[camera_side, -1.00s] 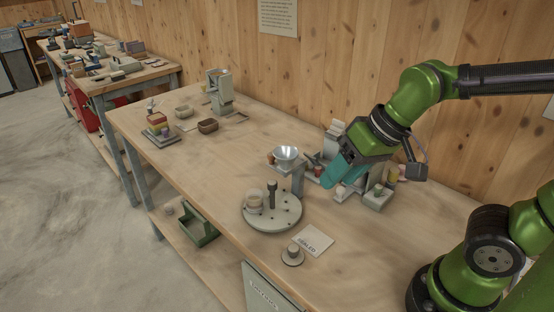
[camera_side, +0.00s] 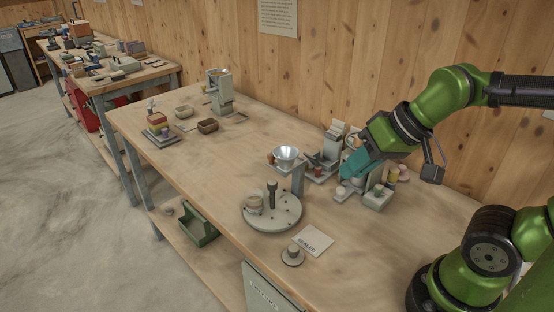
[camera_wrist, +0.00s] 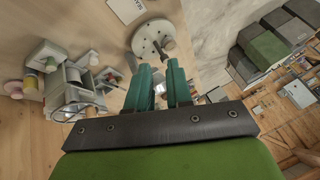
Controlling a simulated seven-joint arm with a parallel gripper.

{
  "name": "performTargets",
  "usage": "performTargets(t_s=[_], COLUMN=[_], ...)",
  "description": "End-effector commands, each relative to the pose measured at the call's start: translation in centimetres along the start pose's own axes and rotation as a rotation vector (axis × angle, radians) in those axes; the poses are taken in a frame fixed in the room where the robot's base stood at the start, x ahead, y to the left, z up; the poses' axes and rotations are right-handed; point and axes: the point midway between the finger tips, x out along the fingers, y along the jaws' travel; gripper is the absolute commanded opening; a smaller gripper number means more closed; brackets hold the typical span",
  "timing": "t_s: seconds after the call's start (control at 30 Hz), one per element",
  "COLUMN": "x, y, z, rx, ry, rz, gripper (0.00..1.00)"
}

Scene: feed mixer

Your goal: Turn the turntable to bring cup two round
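The turntable (camera_side: 285,217) is a round grey disc on the bench, with a dark upright post (camera_side: 272,193) near its middle. One pale cup (camera_side: 254,203) stands on its left side. I cannot read a number on it. The turntable also shows in the wrist view (camera_wrist: 146,38), beyond my fingertips. My gripper (camera_side: 344,174) is to the right of the turntable and apart from it, above the small fixtures. In the wrist view its two teal fingers (camera_wrist: 159,68) stand apart with a gap between them, and I see nothing held.
A funnel on a stand (camera_side: 286,156) is just behind the turntable. Grey fixtures with small jars (camera_side: 377,194) crowd the right back. A lettered card (camera_side: 314,239) and a small round knob (camera_side: 292,255) lie in front.

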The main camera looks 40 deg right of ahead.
Motion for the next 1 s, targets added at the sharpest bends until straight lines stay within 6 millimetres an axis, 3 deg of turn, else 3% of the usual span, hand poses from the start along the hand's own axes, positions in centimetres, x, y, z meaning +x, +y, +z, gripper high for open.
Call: performTargets(t_s=[0.03, 0.13, 0.37, 0.7, 0.8, 0.87, 1.0], x=[0.9, 2.9, 8.4, 18.3, 20.5, 21.1, 20.3], y=[-0.6, -1.9, -5.3, -9.6, -10.4, -10.7, -11.1], z=[-0.1, -0.6, -1.7, -1.6, -1.8, -2.4, -4.1], rx=[-0.023, -0.106, -0.495, -1.213, -1.404, -1.502, -1.629], ry=[-0.043, -0.138, -0.380, -0.743, -0.833, -0.874, -0.908], rz=[0.008, 0.039, 0.126, 0.212, 0.222, 0.225, 0.217], gripper=[0.12, 0.00, 0.00, 0.00, 0.00, 0.00, 0.00])
